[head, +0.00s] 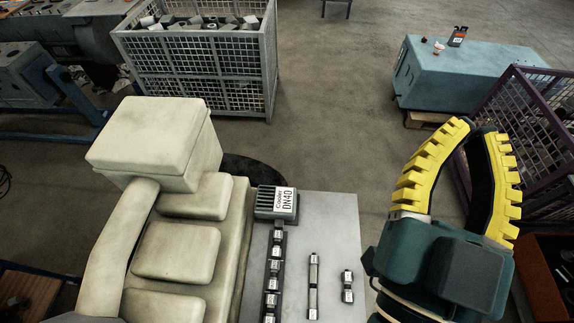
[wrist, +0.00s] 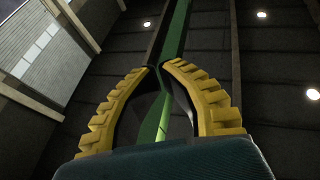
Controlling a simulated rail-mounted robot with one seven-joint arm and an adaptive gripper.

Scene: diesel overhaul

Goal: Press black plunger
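I cannot make out a black plunger for certain in either view. My gripper (head: 474,126) is at the right in the head view, raised in front of the teal cabinet and the purple mesh cage. Its two yellow ribbed fingers curve inward and their tips come together, with nothing seen held between them. The wrist view also shows my gripper (wrist: 160,68) with its tips nearly touching, pointing up toward the dark ceiling and a green beam. A dark grey ribbed block labelled DN40 (head: 277,203) sits at the back left of the grey bench top (head: 338,220), left of my gripper.
A row of metal fittings (head: 273,265), a longer fitting (head: 313,285) and a short one (head: 347,286) lie on the bench. A large cream machine (head: 180,240) stands left. The teal cabinet (head: 460,75) carries a black-and-orange item (head: 457,37) and a small cup (head: 438,48). A parts cage (head: 205,60) stands behind.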

